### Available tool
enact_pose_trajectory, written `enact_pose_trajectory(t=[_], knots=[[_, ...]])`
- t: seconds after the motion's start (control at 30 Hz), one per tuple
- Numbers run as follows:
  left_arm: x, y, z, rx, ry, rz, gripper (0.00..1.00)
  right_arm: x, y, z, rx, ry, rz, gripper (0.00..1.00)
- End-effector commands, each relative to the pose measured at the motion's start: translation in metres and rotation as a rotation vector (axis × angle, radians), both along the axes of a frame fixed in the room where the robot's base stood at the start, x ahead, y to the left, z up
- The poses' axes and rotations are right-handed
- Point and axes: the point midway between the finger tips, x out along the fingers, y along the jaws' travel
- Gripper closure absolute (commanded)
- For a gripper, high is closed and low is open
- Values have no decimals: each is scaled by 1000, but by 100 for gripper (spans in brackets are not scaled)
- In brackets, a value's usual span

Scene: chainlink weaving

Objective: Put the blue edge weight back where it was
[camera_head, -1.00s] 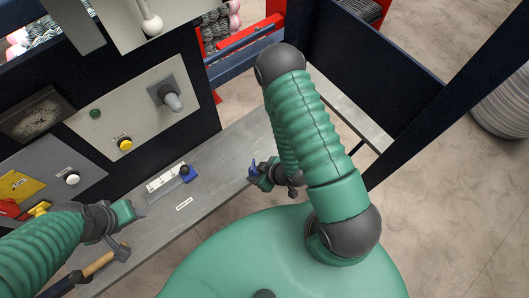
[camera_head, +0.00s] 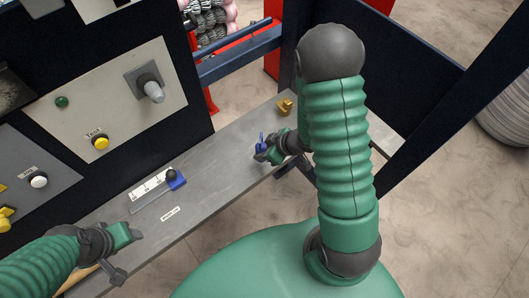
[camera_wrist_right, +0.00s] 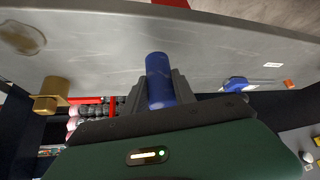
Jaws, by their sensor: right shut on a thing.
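The blue edge weight (camera_head: 261,143) is a small blue cylinder held by my right gripper (camera_head: 270,151) over the grey ledge (camera_head: 222,168), towards its far right part. In the right wrist view the blue edge weight (camera_wrist_right: 159,78) stands out between the dark jaws of my right gripper (camera_wrist_right: 160,92), which are shut on it, with the ledge's grey surface behind. I cannot tell whether it touches the ledge. My left gripper (camera_head: 126,236) is over the ledge at lower left, apart from the weight; its jaw opening is unclear.
A brass piece (camera_head: 285,106) sits at the ledge's far end, and also shows in the right wrist view (camera_wrist_right: 48,95). A ruler with a blue slider (camera_head: 176,180) lies left of the right gripper. A hammer (camera_head: 117,275) lies near the left gripper.

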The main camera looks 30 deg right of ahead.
Motion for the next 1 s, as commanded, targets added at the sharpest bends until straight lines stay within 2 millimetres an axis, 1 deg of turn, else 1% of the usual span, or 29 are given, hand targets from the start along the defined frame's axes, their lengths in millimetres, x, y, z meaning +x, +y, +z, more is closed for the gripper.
enact_pose_trajectory(t=[0.03, 0.17, 0.2, 0.23, 0.33, 0.4, 0.63, 0.67, 0.7, 0.8, 1.0], knots=[[0, 0, 6, 0, 1, 0, 45, 5, -4, 2, 1, -1, -1, 100], [0, 0, 12, 0, 2, 0, 45, 15, -17, 1, 1, -1, -1, 100], [0, 0, 9, 0, 1, 0, 45, 14, -15, -11, 4, 4, 1, 100], [0, 0, 9, 0, 1, 0, 45, 13, -14, -18, 5, 4, 2, 100], [-1, 0, 10, 0, 2, 0, 45, 13, -14, -32, 2, 2, 1, 100], [-1, 0, 10, 0, 2, 0, 45, 14, -14, -36, 2, -1, 1, 100], [-1, 0, 9, 0, 2, 0, 45, 14, -15, -38, 2, -1, 1, 100], [-1, 0, 9, 0, 2, 0, 45, 14, -15, -38, 2, 0, 1, 64], [-1, 0, 9, 0, 2, 0, 45, 14, -15, -38, 2, 0, 1, 59], [-1, 0, 9, 0, 2, 0, 45, 14, -15, -37, 2, 0, 1, 46], [-1, 0, 10, 0, 2, 0, 45, 14, -15, -37, 2, -1, 1, 46]])
